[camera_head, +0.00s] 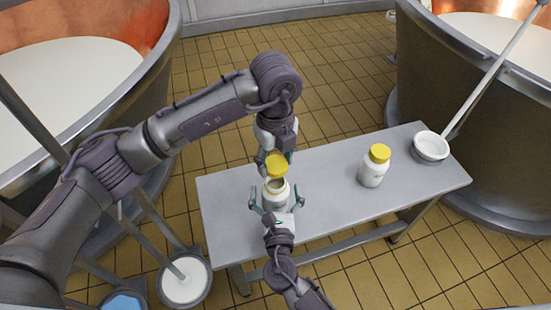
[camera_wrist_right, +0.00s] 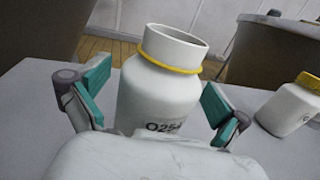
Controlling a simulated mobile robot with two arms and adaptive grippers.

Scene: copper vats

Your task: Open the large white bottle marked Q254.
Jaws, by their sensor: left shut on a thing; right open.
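The large white bottle (camera_head: 275,194) stands upright on the grey bench; its label, reading "Q25" and a partly unclear last digit, shows on the bottle in the right wrist view (camera_wrist_right: 158,98). Its neck is open and bare, with a yellow ring around the neck's base. My left gripper (camera_head: 275,154) is shut on the yellow cap (camera_head: 277,167), held just above the bottle's mouth. The cap is out of the right wrist view. My right gripper (camera_head: 277,202) is open, with one teal finger on each side of the bottle; gaps show between fingers and bottle.
A second white bottle with a yellow cap (camera_head: 374,167) stands further right on the bench (camera_head: 330,203), near a metal pan (camera_head: 431,148) with a long handle. Large copper-lined vats (camera_head: 70,80) flank the bench. White and blue buckets (camera_head: 184,280) stand at lower left.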

